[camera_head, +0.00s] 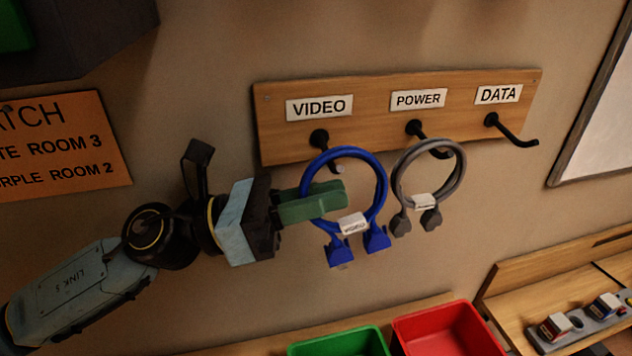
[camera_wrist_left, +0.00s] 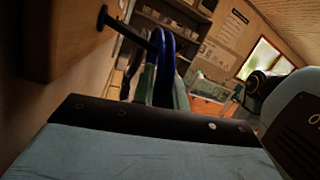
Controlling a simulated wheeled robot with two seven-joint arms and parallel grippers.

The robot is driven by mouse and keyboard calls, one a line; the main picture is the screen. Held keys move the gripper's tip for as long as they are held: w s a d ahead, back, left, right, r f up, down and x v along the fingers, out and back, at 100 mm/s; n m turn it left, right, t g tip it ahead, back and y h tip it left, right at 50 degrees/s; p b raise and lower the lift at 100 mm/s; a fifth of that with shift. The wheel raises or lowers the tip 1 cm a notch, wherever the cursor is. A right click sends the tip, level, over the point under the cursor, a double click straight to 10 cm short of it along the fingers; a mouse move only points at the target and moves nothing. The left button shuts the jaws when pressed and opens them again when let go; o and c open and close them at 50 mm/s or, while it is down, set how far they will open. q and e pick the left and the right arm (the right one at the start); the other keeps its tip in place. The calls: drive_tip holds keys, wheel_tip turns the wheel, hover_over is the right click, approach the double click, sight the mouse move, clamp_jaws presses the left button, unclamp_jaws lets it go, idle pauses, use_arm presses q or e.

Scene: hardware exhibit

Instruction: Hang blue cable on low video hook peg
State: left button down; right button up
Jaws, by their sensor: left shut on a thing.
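The blue cable (camera_head: 380,205) is a coil with two blue plugs and a white VIDEO tag at its bottom. My left gripper (camera_head: 322,200), with green fingers, is shut on the coil's left side and holds it upright in front of the board. The black VIDEO peg (camera_head: 320,138) sticks out under its label, and its tip shows inside the top of the coil in the head view. In the left wrist view the peg (camera_wrist_left: 125,30) reaches to the blue coil (camera_wrist_left: 164,70). I cannot tell whether the coil rests on it. My right gripper is not in view.
A grey cable (camera_head: 398,182) hangs at the POWER peg (camera_head: 415,128), close right of the blue coil. The DATA peg (camera_head: 515,134) is bare. Below are a green bin (camera_head: 340,341), a red bin (camera_head: 440,325) and a wooden tray (camera_head: 535,290).

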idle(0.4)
use_arm(q)
drive_tip(key=c, duration=1.3)
unclamp_jaws()
